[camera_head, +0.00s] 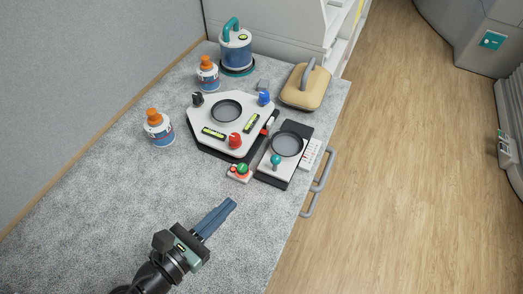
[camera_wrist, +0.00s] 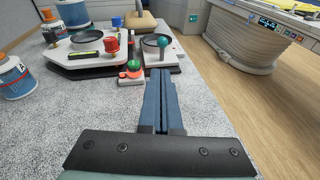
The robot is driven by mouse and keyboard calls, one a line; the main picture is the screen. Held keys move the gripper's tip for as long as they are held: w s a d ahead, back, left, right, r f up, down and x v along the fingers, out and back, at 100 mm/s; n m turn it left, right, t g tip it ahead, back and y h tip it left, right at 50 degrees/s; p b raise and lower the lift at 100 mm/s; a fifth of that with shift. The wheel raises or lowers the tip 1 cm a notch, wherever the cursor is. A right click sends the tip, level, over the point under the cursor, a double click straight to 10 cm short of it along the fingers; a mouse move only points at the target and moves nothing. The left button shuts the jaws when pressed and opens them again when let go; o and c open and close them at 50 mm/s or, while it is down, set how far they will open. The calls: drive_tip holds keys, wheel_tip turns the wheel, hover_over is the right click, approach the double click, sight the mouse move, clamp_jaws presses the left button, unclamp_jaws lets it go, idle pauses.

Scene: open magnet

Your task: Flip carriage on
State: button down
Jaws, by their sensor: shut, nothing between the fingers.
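My gripper (camera_head: 231,203) is shut and empty above the grey speckled counter; its blue fingers point at the devices. The fingertips (camera_wrist: 161,73) also show in the wrist view, in front of the devices. A black and white unit (camera_head: 266,171) carries a round grey dish and a teal ball-topped lever (camera_head: 275,161); the lever shows in the wrist view (camera_wrist: 163,41). Beside it is a small base with a green and red knob (camera_head: 242,169). A white angular console (camera_head: 205,118) has a dish and red, blue and black knobs. No label shows which part is the carriage.
Two orange-capped bottles (camera_head: 158,127) (camera_head: 207,75), a blue canister with a teal handle (camera_head: 236,48) and a tan handled block (camera_head: 305,86) stand around the console. A grey rail (camera_head: 318,185) runs along the counter's right edge. The front counter is clear.

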sight(272, 163)
drive_tip(key=shift+s+r+n, duration=0.25)
drive_tip(key=shift+s+n, duration=0.05)
drive_tip(key=p+x, duration=0.1)
drive_tip(key=x, duration=1.3)
drive_tip(key=shift+d+r, duration=0.15)
drive_tip(key=shift+r, duration=0.05)
